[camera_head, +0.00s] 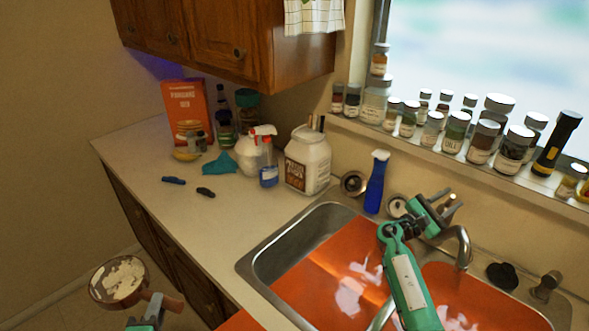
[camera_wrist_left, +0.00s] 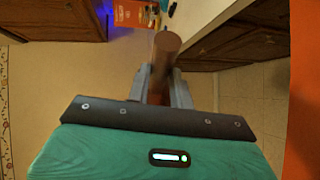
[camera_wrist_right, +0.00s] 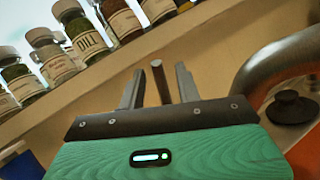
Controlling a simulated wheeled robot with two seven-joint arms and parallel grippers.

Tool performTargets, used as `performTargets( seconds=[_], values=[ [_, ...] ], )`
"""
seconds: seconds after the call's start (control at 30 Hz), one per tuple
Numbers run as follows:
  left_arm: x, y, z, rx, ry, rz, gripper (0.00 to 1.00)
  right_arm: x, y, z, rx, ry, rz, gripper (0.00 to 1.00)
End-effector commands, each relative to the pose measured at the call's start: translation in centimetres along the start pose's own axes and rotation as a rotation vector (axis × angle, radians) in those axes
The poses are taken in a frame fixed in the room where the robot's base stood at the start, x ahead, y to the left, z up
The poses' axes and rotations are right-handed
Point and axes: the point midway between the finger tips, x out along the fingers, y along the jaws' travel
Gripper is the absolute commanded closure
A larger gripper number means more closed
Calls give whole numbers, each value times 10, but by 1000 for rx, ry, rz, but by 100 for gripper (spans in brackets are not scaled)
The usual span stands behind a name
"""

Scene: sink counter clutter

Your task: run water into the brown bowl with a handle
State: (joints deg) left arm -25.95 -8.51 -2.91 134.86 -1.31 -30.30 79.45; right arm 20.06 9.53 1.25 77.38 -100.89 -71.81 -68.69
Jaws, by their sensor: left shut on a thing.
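The brown bowl with a handle (camera_head: 117,281) is at the lower left in the head view, held out past the counter's front edge. Its inside shows pale patches; I cannot tell if they are contents or reflections. My left gripper (camera_head: 152,310) is shut on its handle, which also shows between the fingers in the left wrist view (camera_wrist_left: 166,55). My right gripper (camera_head: 441,207) is at the faucet (camera_head: 463,243) behind the sink. In the right wrist view its fingers stand apart, with the thin faucet lever (camera_wrist_right: 160,84) between them and gaps either side. No water shows at the spout.
The double sink (camera_head: 262,262) has orange inner surfaces. A white tub (camera_head: 309,160) and other clutter stand along the back wall. Jars (camera_head: 457,130) line the windowsill.

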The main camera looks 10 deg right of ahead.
Motion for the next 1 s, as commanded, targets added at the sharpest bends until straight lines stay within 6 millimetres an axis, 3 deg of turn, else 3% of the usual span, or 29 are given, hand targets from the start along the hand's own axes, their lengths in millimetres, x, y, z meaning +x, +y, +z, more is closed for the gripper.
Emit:
performTargets(
  seconds=[0.2, 0.47, 0.67, 0.87, 1.0],
  values=[
    [-1, 4, 0, 1, 1, 3, 100, 15, 0, 0, 1, 1, 0, 66],
    [-1, 4, 0, 1, 1, 3, 100, 16, 0, 0, 1, 1, 0, 66],
    [-1, 4, 0, 1, 1, 3, 100, 16, 0, 0, 1, 1, 0, 100],
    [-1, 5, 0, 1, 1, 3, 100, 16, 0, 0, -1, 4, 0, 100],
    [-3, 17, -1, 1, 1, 4, 100, 22, 5, 4, -31, 53, -8, 100]
  ],
)
